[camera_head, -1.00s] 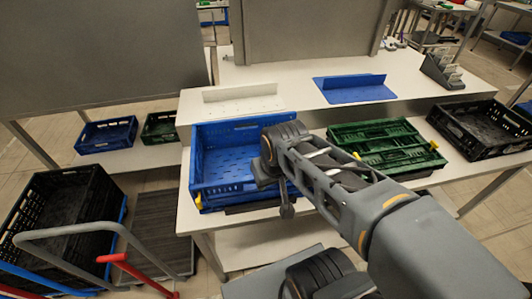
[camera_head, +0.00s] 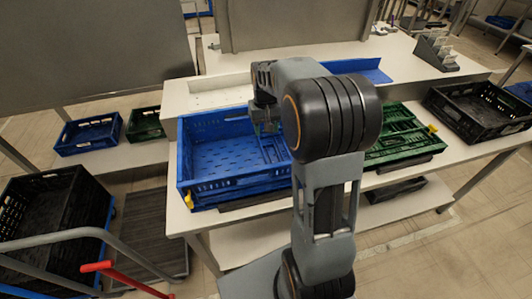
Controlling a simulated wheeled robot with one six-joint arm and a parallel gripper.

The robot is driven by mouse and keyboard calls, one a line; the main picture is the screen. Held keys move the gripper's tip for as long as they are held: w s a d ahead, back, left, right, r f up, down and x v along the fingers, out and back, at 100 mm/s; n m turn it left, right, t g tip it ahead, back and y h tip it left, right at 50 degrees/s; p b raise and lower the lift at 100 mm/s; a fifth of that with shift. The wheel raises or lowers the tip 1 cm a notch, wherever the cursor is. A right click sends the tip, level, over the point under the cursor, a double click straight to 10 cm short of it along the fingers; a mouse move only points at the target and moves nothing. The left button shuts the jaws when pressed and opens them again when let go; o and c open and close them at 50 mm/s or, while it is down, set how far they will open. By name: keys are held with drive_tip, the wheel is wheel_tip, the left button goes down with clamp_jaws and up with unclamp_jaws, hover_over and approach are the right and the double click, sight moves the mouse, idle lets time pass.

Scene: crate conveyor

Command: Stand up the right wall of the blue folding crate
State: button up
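The blue folding crate (camera_head: 238,187) stands on the white table in the camera_head view. Its back, left and front walls are upright. A blue panel that looks like its right wall (camera_head: 271,150) shows at the right part of the crate, seemingly tilted inward; my arm covers much of that side, so its exact angle is unclear. My gripper (camera_head: 266,126) points down over the right part of the crate, at the top of this panel. Its fingertips are small and dark, and I cannot tell whether they are open or touch the panel.
A green folded crate (camera_head: 405,142) lies to the right, partly behind my arm, with a black crate (camera_head: 480,110) beyond it. A cart with a red handle (camera_head: 97,266) stands at the left front.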

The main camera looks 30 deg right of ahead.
sight(266, 154)
wheel_tip(266, 154, down, 12)
drive_tip(key=shift+r, duration=0.15)
idle(0.3)
drive_tip(key=shift+c, duration=0.2)
clamp_jaws()
idle(0.3)
